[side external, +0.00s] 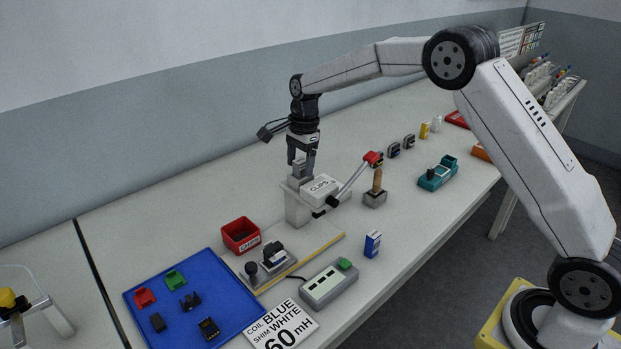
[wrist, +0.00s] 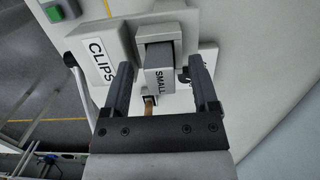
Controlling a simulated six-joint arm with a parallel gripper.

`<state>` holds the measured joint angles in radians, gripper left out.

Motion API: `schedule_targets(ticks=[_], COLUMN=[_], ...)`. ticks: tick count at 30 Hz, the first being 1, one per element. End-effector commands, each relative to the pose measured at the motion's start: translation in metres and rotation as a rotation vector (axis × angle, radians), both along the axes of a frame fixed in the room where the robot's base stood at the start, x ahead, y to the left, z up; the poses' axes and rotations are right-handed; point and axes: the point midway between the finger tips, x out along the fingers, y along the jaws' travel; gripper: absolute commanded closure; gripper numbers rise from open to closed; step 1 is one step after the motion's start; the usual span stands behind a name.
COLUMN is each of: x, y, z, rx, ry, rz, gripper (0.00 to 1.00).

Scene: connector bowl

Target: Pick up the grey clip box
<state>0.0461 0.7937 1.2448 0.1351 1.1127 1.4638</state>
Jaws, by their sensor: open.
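A grey clip box (wrist: 154,82) with a "SMALL" label stands between my fingers in the wrist view. In the side view this grey box (side external: 299,171) shows partly, at the back of the white press marked CLIPS (side external: 320,188); my fingers hide some of it. My gripper (side external: 301,165) points down over it. In the wrist view my gripper (wrist: 160,70) is open, with one finger on each side of the box and a visible gap at both sides. I cannot tell how deep the fingertips reach.
The press has a red-knobbed lever (side external: 371,158) close to my gripper's right. A red bin (side external: 240,235), a blue tray (side external: 228,292) with small coloured parts and a grey meter (side external: 328,286) lie in front. A wooden-handled tool (side external: 376,190) stands to the right.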

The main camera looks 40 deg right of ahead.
Motion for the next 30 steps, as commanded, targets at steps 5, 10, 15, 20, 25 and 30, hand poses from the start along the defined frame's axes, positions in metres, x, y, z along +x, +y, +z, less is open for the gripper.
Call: schedule_targets(ticks=[5, 10, 15, 20, 25, 30], x=[0.0, 0.0, 0.0, 0.0, 0.0, 0.001], y=[0.0, 0.0, 0.0, 0.0, 0.0, 0.0], z=[0.0, 0.0, 0.0, 0.001, 0.002, 0.01], rx=[0.0, 0.0, 0.0, 0.0, 0.0, 0.0], ry=[0.0, 0.0, 0.0, -0.001, -0.002, -0.003], rz=[0.0, 0.0, 0.0, 0.0, 0.0, 0.0], gripper=[0.24, 0.71, 1.0, 1.0, 1.0, 1.0])
